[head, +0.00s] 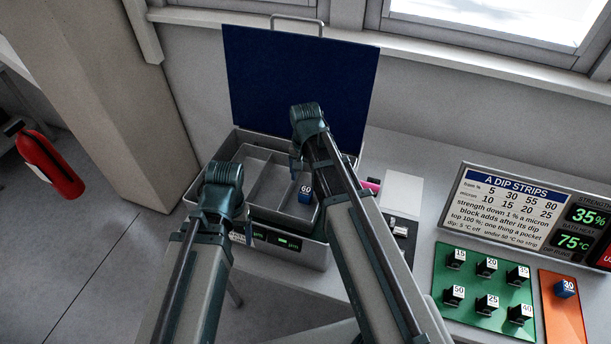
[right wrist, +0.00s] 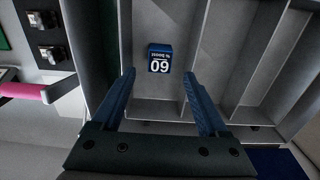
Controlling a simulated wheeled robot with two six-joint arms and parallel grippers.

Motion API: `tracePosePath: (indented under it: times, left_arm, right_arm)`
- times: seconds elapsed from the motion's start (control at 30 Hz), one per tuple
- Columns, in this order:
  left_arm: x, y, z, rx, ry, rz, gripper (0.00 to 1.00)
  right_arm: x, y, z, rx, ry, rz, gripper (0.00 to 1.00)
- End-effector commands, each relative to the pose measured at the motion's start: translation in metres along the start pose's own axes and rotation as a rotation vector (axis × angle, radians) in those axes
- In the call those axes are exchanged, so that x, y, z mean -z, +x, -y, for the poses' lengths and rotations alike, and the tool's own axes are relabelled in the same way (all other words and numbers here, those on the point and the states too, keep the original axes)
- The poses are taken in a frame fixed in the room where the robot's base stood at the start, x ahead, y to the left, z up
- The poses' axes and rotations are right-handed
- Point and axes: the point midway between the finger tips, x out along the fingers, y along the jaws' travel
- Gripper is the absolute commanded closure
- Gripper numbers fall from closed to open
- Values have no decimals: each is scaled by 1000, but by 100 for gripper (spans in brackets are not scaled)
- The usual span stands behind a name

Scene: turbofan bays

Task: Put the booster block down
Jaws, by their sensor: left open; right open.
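The booster block (head: 305,195), a small blue cube marked 60, sits in a compartment of the grey divided tray (head: 262,158) in the open case. In the right wrist view the block (right wrist: 160,58) rests on the compartment floor, its label upside down. My right gripper (right wrist: 159,76) is open above it; the block shows just beyond and between the fingertips, with no finger touching it. In the head view my right gripper (head: 297,168) hangs over the tray, its fingers partly hidden. My left gripper (head: 236,208) is open at the case's left front, its fingers mostly hidden.
The case's blue lid (head: 298,85) stands upright behind. A green mat (head: 470,310) with several black numbered blocks and an orange mat (head: 563,325) with a blue 30 block lie at right, below a sign panel (head: 515,210). A pink-handled item (head: 371,186) lies beside the case.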

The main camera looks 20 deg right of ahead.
Motion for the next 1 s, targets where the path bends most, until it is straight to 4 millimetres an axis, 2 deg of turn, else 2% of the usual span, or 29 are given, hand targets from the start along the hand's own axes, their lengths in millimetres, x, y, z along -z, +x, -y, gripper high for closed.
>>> tracePosePath:
  times: [0.03,0.2,0.43,0.5,0.57,0.7,0.8,0.9,1.0]
  left_arm:
    - [-1,-16,2,0,-2,0,23]
    - [-2,-36,3,-1,-2,1,23]
    - [-3,-41,4,-1,-1,1,23]
    - [-3,-40,4,-1,-1,1,23]
    - [-3,-40,4,-1,-1,1,23]
    - [-3,-40,4,-1,-1,1,23]
    - [-3,-40,4,-1,-1,1,23]
    - [-3,-40,4,-1,-1,1,23]
    - [-3,-40,4,-1,-1,1,23]
  right_arm:
    - [0,-16,0,0,0,0,23]
    - [0,-36,0,0,0,0,23]
    - [0,-41,0,0,0,0,23]
    - [-8,-40,1,-3,-27,0,23]
    - [-27,-40,4,-12,-104,0,23]
    - [-96,-40,10,-51,-428,1,23]
    - [-138,-41,9,-79,-649,5,23]
    - [-165,-41,7,-99,-810,8,23]
    - [-177,-41,6,-111,-896,11,23]
